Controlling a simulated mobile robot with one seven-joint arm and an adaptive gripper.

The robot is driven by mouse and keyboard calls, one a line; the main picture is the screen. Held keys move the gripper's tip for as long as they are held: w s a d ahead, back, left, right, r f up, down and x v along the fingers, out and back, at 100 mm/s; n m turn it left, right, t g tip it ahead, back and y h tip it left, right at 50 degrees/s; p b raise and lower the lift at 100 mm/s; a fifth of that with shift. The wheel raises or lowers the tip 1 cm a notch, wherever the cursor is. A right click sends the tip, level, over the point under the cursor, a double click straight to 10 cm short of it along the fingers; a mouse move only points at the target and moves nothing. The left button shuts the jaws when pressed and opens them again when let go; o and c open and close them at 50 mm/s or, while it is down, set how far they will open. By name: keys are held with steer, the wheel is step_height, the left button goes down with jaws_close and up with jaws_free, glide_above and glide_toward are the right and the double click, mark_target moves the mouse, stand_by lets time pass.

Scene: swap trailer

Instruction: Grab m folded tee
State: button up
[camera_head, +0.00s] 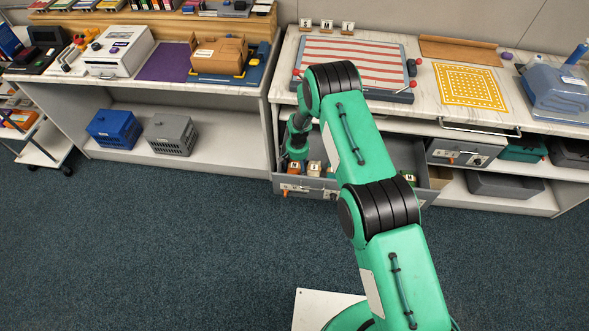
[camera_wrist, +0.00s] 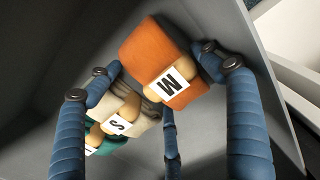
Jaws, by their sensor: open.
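The M folded tee (camera_wrist: 150,45) is orange with a white tag, shown upside down in the wrist view. It lies in the open grey drawer (camera_head: 308,189). My gripper (camera_wrist: 160,75) is open above it, blue fingers spread to both sides. The right fingers are close beside the tee's right edge; I cannot tell whether they touch it. The left fingers are beside a beige tee with an S tag (camera_wrist: 118,120), just next to the orange one. In the head view an orange tee (camera_head: 294,168) shows in the drawer; my arm hides part of the drawer.
A green item (camera_wrist: 94,146) lies past the S tee. The drawer walls stand close around the fingers. Above is a counter with a striped board (camera_head: 350,52), S, M and L signs (camera_head: 326,25) and a yellow mat (camera_head: 469,87). The carpet (camera_head: 150,250) in front is clear.

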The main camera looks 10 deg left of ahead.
mark_target(297, 166)
steer(key=c, duration=1)
steer(key=shift+r, duration=0.1)
step_height(297, 166, up, 18)
steer(key=p, duration=0.3)
steer(key=shift+p, duration=0.35)
